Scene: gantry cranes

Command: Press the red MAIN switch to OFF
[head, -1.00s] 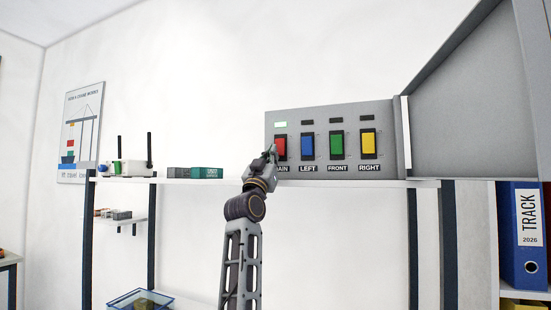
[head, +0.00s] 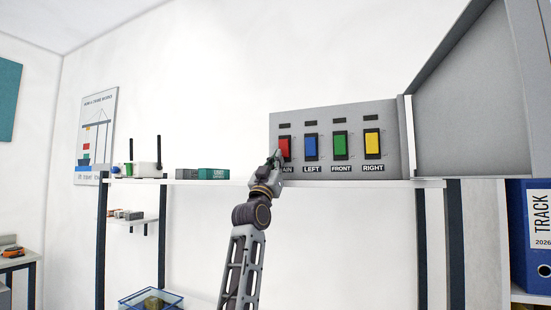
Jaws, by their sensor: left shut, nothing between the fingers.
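The red MAIN switch (head: 285,147) is the leftmost of the rocker switches on the grey panel (head: 325,109) in the head view. The small indicator above it (head: 285,125) is dark, like those above the other switches. My left gripper (head: 277,155) is shut and empty. Its tip is at the lower left edge of the red switch and covers part of it and the first letter of its label. I cannot tell whether it touches the switch. My right gripper is not in view.
Blue (head: 311,148), green (head: 341,146) and yellow (head: 373,144) switches sit to the right of the red one. A grey side panel (head: 465,100) stands further right. The white shelf (head: 215,182) runs below, with a white router (head: 146,169) and grey-green boxes (head: 212,174) on it.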

